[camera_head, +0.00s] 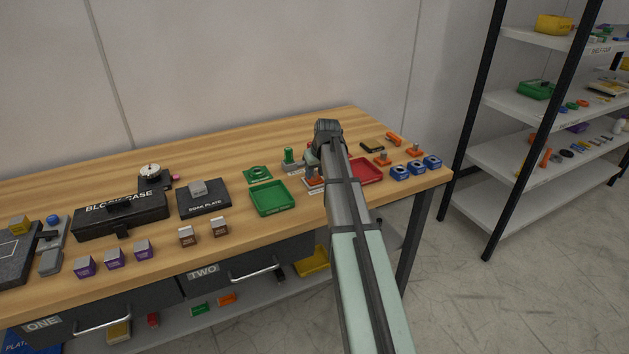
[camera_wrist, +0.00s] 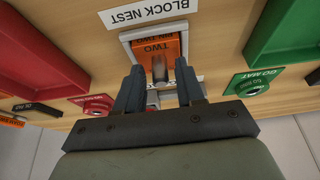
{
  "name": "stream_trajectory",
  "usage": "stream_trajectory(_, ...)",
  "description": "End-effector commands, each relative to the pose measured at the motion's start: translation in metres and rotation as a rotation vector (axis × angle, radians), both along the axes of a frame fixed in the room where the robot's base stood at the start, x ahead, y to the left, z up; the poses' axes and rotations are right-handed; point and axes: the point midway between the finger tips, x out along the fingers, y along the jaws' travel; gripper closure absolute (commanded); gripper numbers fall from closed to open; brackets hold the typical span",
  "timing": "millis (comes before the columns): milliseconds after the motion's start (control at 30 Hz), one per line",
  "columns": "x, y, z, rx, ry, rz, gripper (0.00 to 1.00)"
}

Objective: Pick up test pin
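An orange block (camera_wrist: 142,50) labelled TWO sits in the white-edged block nest (camera_wrist: 196,79) in the wrist view. A short grey-brown pin (camera_wrist: 160,70) shows at the block; I cannot tell for sure that it is the test pin. My gripper (camera_wrist: 160,82) is open, its two dark fingers apart on either side of the pin, with no contact visible. In the head view my gripper (camera_head: 311,157) is over the orange block (camera_head: 314,171), partly hiding it.
A green tray (camera_head: 269,198) lies left of the nest and a red tray (camera_head: 367,172) right of it. A green mat with a ring (camera_head: 258,173) lies behind the green tray. Blue ring blocks (camera_head: 415,167) and small orange-topped pieces (camera_head: 383,159) stand right.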

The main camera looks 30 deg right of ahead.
Motion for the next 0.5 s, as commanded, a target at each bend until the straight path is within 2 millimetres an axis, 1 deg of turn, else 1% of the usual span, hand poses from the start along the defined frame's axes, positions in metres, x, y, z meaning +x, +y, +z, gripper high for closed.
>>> stream_trajectory(33,0.0000,0.0000,0.0001,0.000,0.000,0.000,0.67)
stream_trajectory(67,0.0000,0.0000,0.0001,0.000,0.000,0.000,0.70)
stream_trajectory(367,0.0000,0.0000,0.0001,0.000,0.000,0.000,0.99)
stream_trajectory(500,-0.0001,-0.0001,0.0002,0.000,0.000,0.000,1.00)
